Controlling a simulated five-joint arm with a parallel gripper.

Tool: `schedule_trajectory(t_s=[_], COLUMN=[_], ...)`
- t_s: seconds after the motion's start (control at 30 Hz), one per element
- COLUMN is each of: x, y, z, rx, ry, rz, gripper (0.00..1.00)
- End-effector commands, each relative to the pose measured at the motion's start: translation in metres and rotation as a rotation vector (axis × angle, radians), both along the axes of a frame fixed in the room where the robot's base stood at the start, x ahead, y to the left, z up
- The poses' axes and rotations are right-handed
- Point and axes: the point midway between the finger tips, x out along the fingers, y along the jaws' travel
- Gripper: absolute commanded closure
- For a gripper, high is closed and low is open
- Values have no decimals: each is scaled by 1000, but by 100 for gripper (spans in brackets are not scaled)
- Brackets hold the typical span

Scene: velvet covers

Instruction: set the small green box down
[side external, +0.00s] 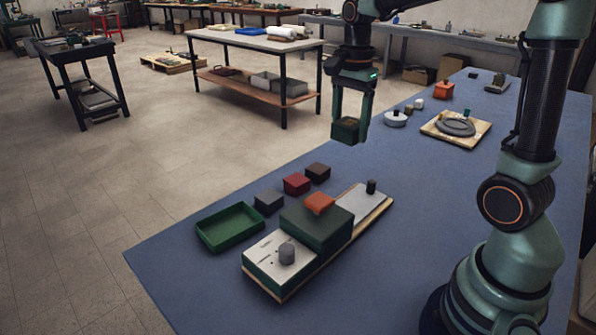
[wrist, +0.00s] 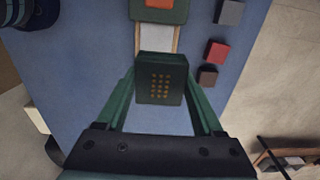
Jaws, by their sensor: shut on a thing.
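My gripper (side external: 350,118) is shut on the small green box (side external: 345,131) and holds it in the air above the blue table. In the wrist view the box (wrist: 161,88) sits between the two green fingers, with rows of small yellowish dots on the face toward the camera. Its underside is hidden in the wrist view.
An open green tray (side external: 213,240) lies at the table's near left. Dark grey (side external: 268,203), red (side external: 296,183) and brown (side external: 317,172) boxes stand beside a board-mounted device with a large green block (side external: 320,238). Bare blue table (side external: 400,260) lies to its right.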

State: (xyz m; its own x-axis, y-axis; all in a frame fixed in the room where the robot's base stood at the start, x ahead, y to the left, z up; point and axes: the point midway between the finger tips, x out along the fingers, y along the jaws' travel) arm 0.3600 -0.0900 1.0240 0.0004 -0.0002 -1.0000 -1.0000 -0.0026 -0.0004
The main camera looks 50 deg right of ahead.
Motion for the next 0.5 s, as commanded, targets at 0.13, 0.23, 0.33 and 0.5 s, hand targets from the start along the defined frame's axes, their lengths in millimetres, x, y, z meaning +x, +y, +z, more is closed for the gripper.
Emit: schedule_trajectory(t_s=[0.13,0.23,0.33,0.5], x=[33,61,88,127], y=[19,41,66,115], z=[4,5,4,-3], rx=[0,0,0,0], ry=[2,3,4,4], rz=[-5,-16,-28,-51], gripper=[86,86,86,86])
